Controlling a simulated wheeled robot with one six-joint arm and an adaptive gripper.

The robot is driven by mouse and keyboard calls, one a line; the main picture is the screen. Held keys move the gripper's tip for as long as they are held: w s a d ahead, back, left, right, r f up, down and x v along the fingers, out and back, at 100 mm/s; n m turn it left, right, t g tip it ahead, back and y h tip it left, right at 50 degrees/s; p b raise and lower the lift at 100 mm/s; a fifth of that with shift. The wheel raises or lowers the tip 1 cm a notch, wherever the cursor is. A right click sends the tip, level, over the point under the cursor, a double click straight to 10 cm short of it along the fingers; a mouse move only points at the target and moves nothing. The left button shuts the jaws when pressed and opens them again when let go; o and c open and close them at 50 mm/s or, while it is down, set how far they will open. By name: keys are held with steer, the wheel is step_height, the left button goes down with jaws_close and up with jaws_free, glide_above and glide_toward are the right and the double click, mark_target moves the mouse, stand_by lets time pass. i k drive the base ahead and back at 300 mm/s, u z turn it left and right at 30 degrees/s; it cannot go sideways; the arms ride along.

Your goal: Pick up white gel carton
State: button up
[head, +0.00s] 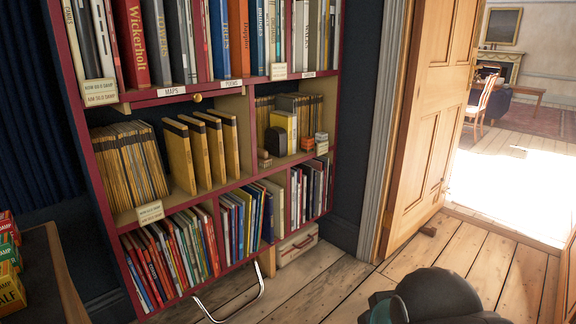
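No carton can be read for certain as the white gel carton. A small pale box (321,139) stands at the right end of the middle shelf, by the upright, and its label is too small to read. Next to it on the left is a small orange-and-dark item (307,144). My gripper is not in view; only a dark rounded part of my own arm shows at the bottom right, well below and apart from the shelves.
A red-edged bookcase (190,98) is crowded with books. A pale case (297,244) sits on the floor beneath it. Several coloured cartons (8,255) stand on a wooden table (52,270) at left. An open door (430,110) stands right; wooden floor (335,290) in front is clear.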

mark_target(320, 136)
steer(key=u, duration=0.1)
steer(key=i, duration=2.35)
steer(key=z, duration=0.6)
